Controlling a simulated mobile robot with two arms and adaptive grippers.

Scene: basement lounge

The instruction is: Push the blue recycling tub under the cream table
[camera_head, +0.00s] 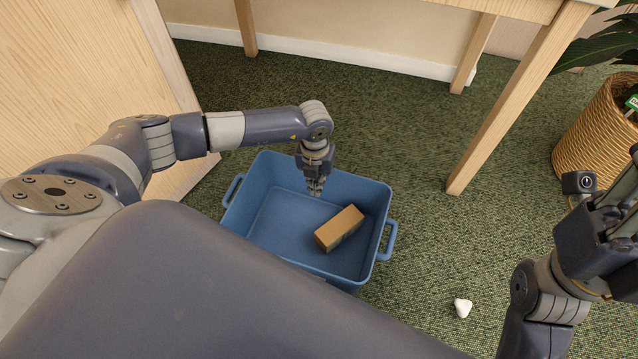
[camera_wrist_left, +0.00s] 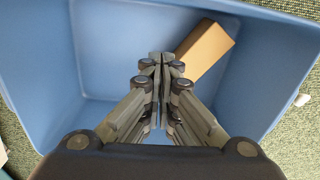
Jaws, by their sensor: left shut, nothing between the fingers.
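The blue recycling tub (camera_head: 352,190) stands upright on the carpet in front of the cream table (camera_head: 522,92), whose light wooden legs and lower edge show at the top. A brown box (camera_head: 339,228) lies in the tub. My left gripper (camera_head: 316,188) points down inside the tub's opening, near its far wall, shut and empty. In the left wrist view, the shut fingers (camera_wrist_left: 160,62) are over the tub floor (camera_wrist_left: 105,45), close to the box (camera_wrist_left: 206,50). My right gripper (camera_head: 612,220) is at the right edge, partly cut off; its jaws cannot be made out.
A wooden panel (camera_head: 95,65) stands at the left, near the tub. A woven basket (camera_head: 590,135) with a plant is at the right. A small white object (camera_head: 462,307) lies on the carpet right of the tub. The carpet between the table legs (camera_head: 370,100) is clear.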

